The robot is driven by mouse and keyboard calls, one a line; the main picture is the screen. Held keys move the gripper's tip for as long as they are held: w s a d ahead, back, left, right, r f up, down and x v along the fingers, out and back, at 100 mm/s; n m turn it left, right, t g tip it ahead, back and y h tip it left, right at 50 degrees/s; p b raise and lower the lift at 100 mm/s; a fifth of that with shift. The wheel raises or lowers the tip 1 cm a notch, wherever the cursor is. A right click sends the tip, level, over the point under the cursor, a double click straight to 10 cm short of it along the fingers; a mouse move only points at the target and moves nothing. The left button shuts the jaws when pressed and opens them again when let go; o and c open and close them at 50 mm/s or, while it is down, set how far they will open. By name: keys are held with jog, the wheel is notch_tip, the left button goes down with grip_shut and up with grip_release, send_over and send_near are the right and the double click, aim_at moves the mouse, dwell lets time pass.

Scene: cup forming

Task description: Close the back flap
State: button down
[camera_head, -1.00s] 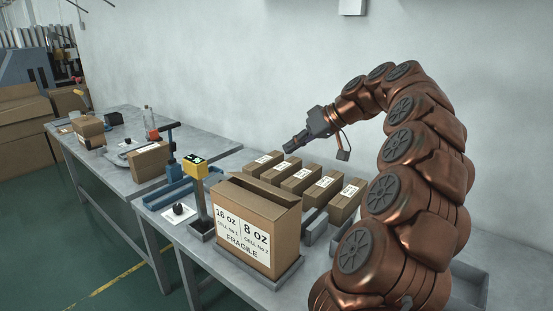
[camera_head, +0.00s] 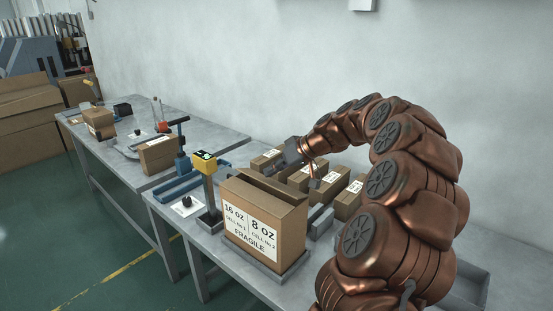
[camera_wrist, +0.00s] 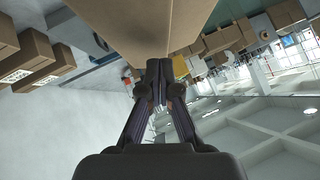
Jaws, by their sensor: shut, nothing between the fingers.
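The labelled cardboard box (camera_head: 262,228) stands upright on the table, its "16 OZ / 8 OZ / FRAGILE" face towards me. Its top shows cardboard panels (camera_head: 270,188) with a dark gap along the back; how far the back flap stands up I cannot tell. My gripper (camera_head: 268,171) is just behind the box's back top edge, pointing down and left. In the wrist view the gripper (camera_wrist: 157,70) has its fingers together with nothing between them. A brown cardboard panel (camera_wrist: 145,25) fills the space just beyond the fingertips; whether they touch it I cannot tell.
Several smaller labelled boxes (camera_head: 351,198) stand in a row behind the big box, close to my arm. A yellow-topped post (camera_head: 204,162) stands at its left. A grey tray edge (camera_head: 285,272) runs under the box. A second table (camera_head: 205,140) holds other items.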

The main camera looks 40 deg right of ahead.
aim_at(266, 183)
jog(key=shift+a+f, duration=0.25)
jog(key=shift+f, duration=0.4)
jog(key=shift+s+f, duration=0.1)
jog(key=shift+a+f+b, duration=0.15)
jog(key=shift+f+b, duration=0.15)
jog(key=shift+b, duration=0.75)
jog(key=h+b, duration=0.1)
jog(key=b, duration=0.2)
jog(key=a+f+n+h+b, duration=0.1)
jog(key=b, duration=0.2)
jog(key=shift+s+n+h+b, duration=0.1)
jog(key=shift+n+h+b, duration=0.2)
jog(key=shift+h+b, duration=0.1)
jog(key=shift+a+f+n+t+h+b, duration=0.15)
jog(key=shift+n+t+h+b, duration=0.4)
jog(key=shift+b, duration=0.7)
jog(key=shift+h+b, duration=0.4)
jog(key=shift+h, duration=0.05)
jog(key=shift+r, duration=0.2)
